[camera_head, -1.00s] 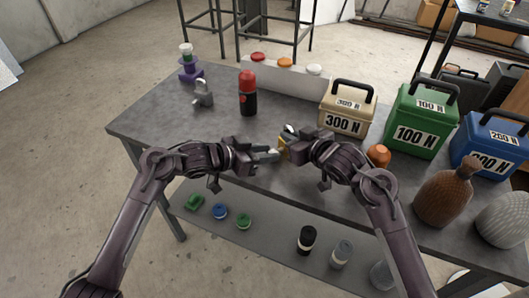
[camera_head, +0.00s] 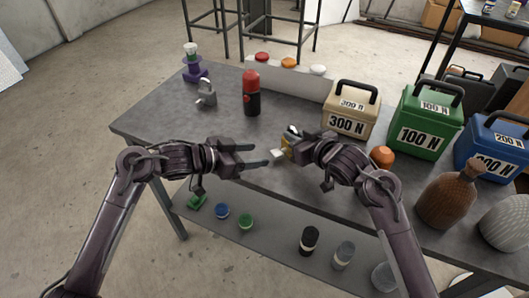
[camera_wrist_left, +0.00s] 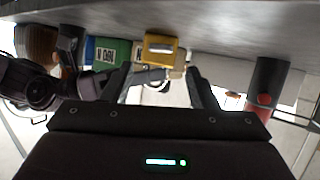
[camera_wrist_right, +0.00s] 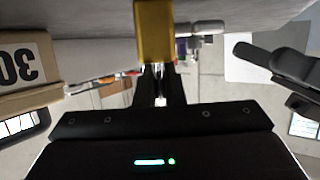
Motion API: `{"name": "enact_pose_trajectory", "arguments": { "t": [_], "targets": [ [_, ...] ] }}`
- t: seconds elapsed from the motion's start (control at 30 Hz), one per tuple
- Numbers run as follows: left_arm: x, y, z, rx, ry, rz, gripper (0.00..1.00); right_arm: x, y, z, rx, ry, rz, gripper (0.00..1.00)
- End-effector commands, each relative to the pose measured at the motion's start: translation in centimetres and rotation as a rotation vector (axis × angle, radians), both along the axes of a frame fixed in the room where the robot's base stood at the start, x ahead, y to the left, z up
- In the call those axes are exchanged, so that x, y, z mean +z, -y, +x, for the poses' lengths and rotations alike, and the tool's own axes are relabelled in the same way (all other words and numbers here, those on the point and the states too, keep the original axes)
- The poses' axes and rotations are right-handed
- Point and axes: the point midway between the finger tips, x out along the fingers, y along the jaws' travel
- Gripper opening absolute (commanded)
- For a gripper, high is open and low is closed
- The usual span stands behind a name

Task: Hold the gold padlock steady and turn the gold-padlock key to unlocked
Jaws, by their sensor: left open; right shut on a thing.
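The gold padlock (camera_head: 286,147) is held above the table's near part. My right gripper (camera_head: 297,143) is shut on it; its body also shows between the jaws in the right wrist view (camera_wrist_right: 155,32). A pale key (camera_head: 277,155) sticks out of the padlock on the side facing my left gripper. My left gripper (camera_head: 260,156) is open and empty, a short gap left of the key. How far the key is turned cannot be told.
A grey padlock (camera_head: 206,94) and a red-and-black bottle (camera_head: 251,93) stand behind my left gripper. Beige (camera_head: 351,112), green (camera_head: 425,122) and blue (camera_head: 492,140) weights stand to the right, with an orange knob (camera_head: 381,157) near my right arm.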

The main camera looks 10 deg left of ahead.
Motion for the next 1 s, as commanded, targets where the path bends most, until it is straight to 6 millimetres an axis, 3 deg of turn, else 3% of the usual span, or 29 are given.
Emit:
{"name": "enact_pose_trajectory", "arguments": {
  "t": [0.13,0.33,0.83,0.87,1.0],
  "targets": [
    [1.1,-2.5,-1.8,0.002,0.0,0.004,0.53,-0.2,0.0,0.0,0.0,-0.004,-0.002,0.0],
    [2.3,-4.6,-3.4,0.002,0.0,0.001,0.53,-0.2,0.0,0.0,0.0,-0.004,-0.002,0.0],
    [2.7,-5.2,-3.8,-0.001,0.0,-0.001,0.53,-0.2,0.0,0.0,0.0,-0.004,-0.002,0.0],
    [2.7,-5.2,-3.8,-0.001,0.0,-0.001,0.53,-0.2,0.0,0.0,0.0,-0.004,-0.002,0.12],
    [2.7,-5.2,-3.8,0.0,0.001,-0.001,0.53,-0.2,0.0,0.0,0.0,-0.003,-0.002,0.3]
  ]
}}
